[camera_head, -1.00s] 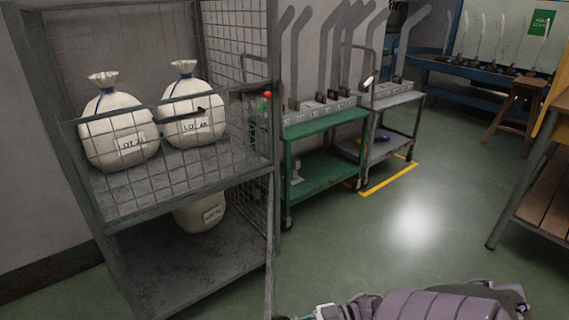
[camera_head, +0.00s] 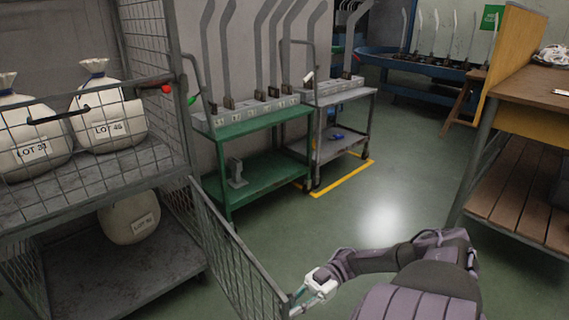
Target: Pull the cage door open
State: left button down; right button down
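The wire cage (camera_head: 183,113) stands at the left, with a shelf of tied white sacks. Its lower mesh door (camera_head: 240,262) stands swung out, from a hinge side near the cage's right post toward the bottom middle. My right gripper (camera_head: 303,297), small and pale, is at the door's free lower right edge and appears to touch it. The fingertips are too small to tell whether they are closed on the frame. My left gripper is not in view.
One white sack (camera_head: 131,219) lies under the shelf. A green cart (camera_head: 265,127) and a grey cart (camera_head: 340,98) stand behind the door. A wooden workbench (camera_head: 520,190) is at the right. The green floor between is clear.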

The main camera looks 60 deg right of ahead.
jog(key=shift+v, duration=0.8)
jog(key=shift+s+f, duration=0.1)
jog(key=c, duration=1.2)
grip_release()
jog(key=v, duration=0.7)
jog(key=shift+d, duration=0.25)
